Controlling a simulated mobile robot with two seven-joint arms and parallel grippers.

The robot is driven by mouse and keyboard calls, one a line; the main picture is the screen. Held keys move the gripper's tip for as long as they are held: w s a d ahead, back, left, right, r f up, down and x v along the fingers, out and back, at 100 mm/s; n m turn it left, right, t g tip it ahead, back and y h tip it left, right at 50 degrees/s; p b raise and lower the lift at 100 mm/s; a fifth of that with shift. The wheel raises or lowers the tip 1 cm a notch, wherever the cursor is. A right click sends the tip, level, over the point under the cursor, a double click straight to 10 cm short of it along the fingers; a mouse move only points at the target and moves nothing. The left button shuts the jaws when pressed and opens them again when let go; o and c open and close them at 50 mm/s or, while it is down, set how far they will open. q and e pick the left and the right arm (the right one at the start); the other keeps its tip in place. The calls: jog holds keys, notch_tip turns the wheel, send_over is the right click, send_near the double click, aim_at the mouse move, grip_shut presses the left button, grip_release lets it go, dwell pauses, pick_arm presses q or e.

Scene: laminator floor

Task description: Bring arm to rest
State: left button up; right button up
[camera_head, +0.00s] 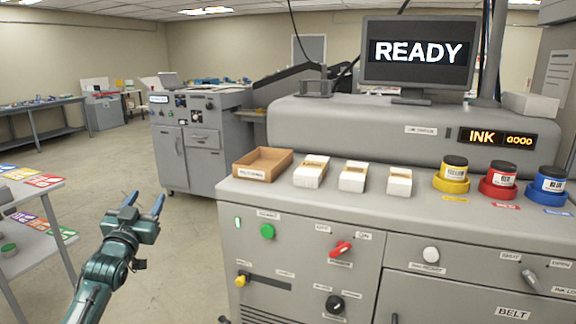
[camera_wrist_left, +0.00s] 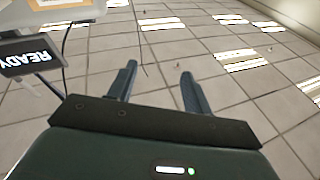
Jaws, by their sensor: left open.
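My left gripper (camera_head: 144,204) is raised in the open space to the left of the grey machine (camera_head: 300,225). Its two blue fingers point up and stand apart with nothing between them. In the left wrist view the same two fingers (camera_wrist_left: 158,84) are spread and empty against the ceiling tiles. The left arm comes in from the lower left and touches nothing that I can see. My right gripper is not in view.
The machine top bears a cardboard tray (camera_head: 240,170), white boxes (camera_head: 352,178) and yellow, red and blue ink jars (camera_head: 498,180). A monitor (camera_head: 417,55) reads READY. A table with coloured cards (camera_head: 42,181) stands at left. Floor between is clear.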

pick_arm(q)
notch_tip(320, 180, down, 7)
jog(key=a+g+y, duration=0.2)
jog(key=g, duration=0.2)
jog(key=s+d+f+m+g+h, duration=0.1)
jog(key=s+d+f, duration=0.45)
jog(key=f, duration=0.25)
jog(key=s+d+f+m+g+h, duration=0.1)
jog(key=s+d+f+h, duration=0.1)
jog(key=s+d+f, duration=0.35)
jog(key=s+d+f+g, duration=0.1)
jog(key=s+d+f, duration=0.2)
jog(key=s, duration=0.6)
jog(key=s+d+f+g+h, duration=0.1)
jog(key=s+d+f+g, duration=0.1)
jog(key=s+f, duration=0.3)
jog(key=s+d+f+g+h, duration=0.1)
jog(key=s+d+f, duration=0.3)
jog(key=s, duration=1)
jog(key=shift+d+n, duration=0.4)
jog(key=shift+d, duration=0.2)
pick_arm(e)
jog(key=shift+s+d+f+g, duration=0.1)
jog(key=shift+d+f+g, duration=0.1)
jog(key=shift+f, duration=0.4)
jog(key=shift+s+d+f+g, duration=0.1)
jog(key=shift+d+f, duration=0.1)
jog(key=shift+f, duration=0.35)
